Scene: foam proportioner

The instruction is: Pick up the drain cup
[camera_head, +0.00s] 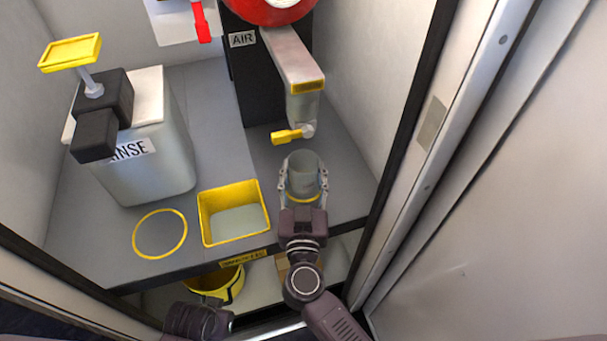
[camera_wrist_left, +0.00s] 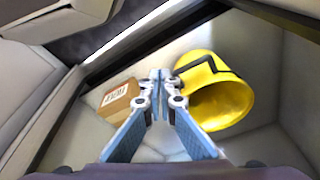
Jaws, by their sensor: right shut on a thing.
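The drain cup appears to be the grey, open-topped cup (camera_head: 303,175) with a yellow band low on its side, in the head view. My right gripper (camera_head: 303,184) is shut on it, one finger on each side. The cup is upright, just in front of the yellow-handled tap (camera_head: 293,134); I cannot tell whether it touches the counter. My left gripper (camera_wrist_left: 159,78) is empty with its fingertips together in the left wrist view, near a yellow bucket (camera_wrist_left: 218,95). In the head view only part of my left arm shows at the bottom.
The grey counter (camera_head: 215,115) holds a RINSE tank (camera_head: 150,165) with a yellow-handled pump, a yellow-rimmed tray (camera_head: 206,222) and a yellow ring (camera_head: 160,234). Below are the bucket (camera_head: 232,288) and a cardboard box (camera_wrist_left: 118,98). A door frame (camera_head: 425,150) bounds the right.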

